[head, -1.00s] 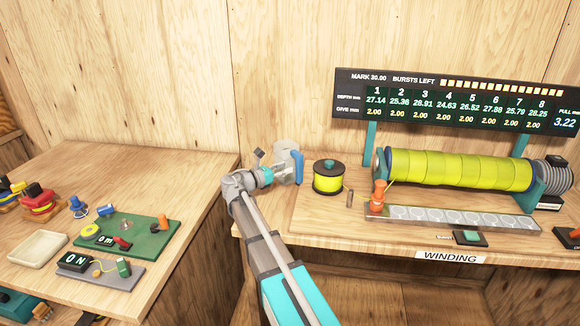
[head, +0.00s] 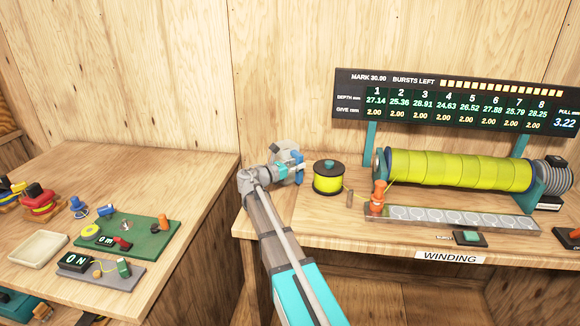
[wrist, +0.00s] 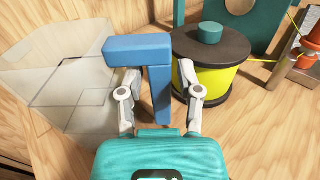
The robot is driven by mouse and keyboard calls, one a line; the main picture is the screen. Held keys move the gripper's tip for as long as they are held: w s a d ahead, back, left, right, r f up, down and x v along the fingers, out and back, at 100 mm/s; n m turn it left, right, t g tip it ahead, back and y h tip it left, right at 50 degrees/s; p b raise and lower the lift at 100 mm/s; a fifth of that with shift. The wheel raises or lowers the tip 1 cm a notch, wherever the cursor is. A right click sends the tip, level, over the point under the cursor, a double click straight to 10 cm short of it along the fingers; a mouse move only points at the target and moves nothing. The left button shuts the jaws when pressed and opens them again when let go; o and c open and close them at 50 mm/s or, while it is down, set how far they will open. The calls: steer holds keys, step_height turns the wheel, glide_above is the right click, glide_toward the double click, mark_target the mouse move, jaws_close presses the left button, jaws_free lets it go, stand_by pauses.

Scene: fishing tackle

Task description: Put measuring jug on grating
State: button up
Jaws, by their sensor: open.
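The measuring jug (wrist: 65,85) is clear, with a blue handle (wrist: 158,75), and stands on the winding bench at the left in the wrist view. In the head view the jug (head: 288,155) is partly hidden behind my gripper (head: 291,170). In the wrist view my gripper (wrist: 162,82) is open, with one finger on each side of the blue handle; I cannot tell whether either finger touches it. I cannot clearly make out a grating in these views.
A yellow line spool (head: 327,178) with a dark top stands close to the right of my gripper; it also shows in the wrist view (wrist: 205,75). A winding drum (head: 460,170) and a metal strip (head: 455,218) lie further right. Another table (head: 165,185) is at left.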

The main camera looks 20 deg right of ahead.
steer(key=shift+w+d, duration=0.15)
steer(key=shift+d, duration=0.5)
jaws_close()
